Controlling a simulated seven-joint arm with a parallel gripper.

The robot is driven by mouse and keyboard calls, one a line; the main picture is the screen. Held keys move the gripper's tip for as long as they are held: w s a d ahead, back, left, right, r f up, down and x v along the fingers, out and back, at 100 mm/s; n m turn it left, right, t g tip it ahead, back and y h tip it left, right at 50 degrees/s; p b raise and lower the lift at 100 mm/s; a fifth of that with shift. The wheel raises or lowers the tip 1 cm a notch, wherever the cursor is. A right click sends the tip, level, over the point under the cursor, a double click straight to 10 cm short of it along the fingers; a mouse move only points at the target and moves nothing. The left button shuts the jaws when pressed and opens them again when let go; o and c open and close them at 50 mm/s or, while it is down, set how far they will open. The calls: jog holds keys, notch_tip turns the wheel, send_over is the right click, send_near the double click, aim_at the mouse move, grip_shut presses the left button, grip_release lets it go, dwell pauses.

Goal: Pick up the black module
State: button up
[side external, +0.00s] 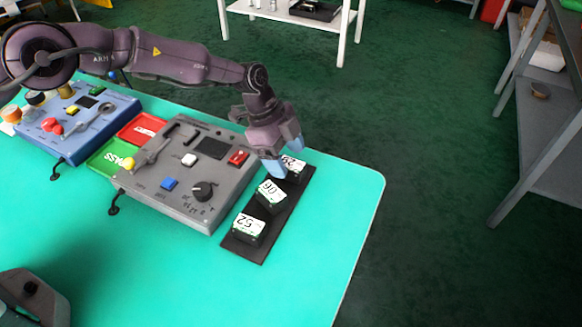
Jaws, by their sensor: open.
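Three black modules with white numbered labels stand in a row on a black strip tray (251,247). The near one (249,229) reads 52 and the middle one (270,196) reads 06 or 90. The far one (296,169) is partly hidden by my gripper (286,158), and its label is not fully readable. My gripper has pale blue fingertips, points down and is open at the far module. I cannot tell whether the fingers touch the module or stand around it.
A grey control panel (185,205) with a knob and buttons stands left of the tray. A red tray (142,128), a green tray (108,158) and a blue panel (75,120) lie further left. The teal table (330,205) is clear to the right, up to its edge.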

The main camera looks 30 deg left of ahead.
jog(key=shift+x, duration=1.4)
jog(key=c, duration=1.1)
jog(key=shift+o, duration=0.2)
